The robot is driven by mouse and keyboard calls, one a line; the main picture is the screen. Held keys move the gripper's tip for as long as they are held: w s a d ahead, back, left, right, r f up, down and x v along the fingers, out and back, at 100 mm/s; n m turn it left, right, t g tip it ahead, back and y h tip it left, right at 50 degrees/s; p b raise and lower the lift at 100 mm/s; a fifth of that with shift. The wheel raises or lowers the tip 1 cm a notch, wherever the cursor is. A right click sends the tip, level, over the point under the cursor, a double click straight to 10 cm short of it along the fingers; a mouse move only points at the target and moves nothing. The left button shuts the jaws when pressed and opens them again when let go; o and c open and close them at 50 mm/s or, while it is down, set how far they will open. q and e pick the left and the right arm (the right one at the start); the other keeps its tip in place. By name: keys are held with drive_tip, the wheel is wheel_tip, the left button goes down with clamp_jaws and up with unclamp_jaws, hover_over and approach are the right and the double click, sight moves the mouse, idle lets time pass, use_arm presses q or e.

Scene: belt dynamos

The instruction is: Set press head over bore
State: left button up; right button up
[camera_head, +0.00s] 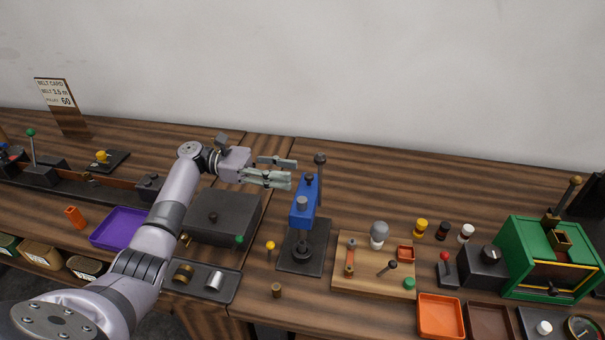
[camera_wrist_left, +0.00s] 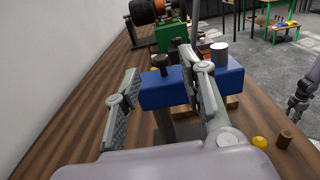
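The press has a blue head (camera_head: 304,203) with a grey cylinder on its front, a dark upright post (camera_head: 319,178) and a black base plate (camera_head: 318,262). A round dark piece (camera_head: 302,252) stands on the plate below the head; I cannot see a bore opening. My left gripper (camera_head: 293,173) is open and empty at the head's upper left. In the left wrist view its fingers are spread, with the blue head (camera_wrist_left: 180,88) and its black knob (camera_wrist_left: 163,72) showing between and beyond them. Contact is unclear.
A wooden board (camera_head: 345,285) with small parts lies right of the press, a green machine (camera_head: 548,255) further right. Left are a dark box (camera_head: 222,218), a purple tray (camera_head: 119,229) and a dark tray (camera_head: 200,281). The table behind the press is clear.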

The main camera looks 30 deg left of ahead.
use_arm(q)
drive_tip(key=v, duration=0.6)
drive_tip(key=shift+r, duration=0.1)
idle(0.3)
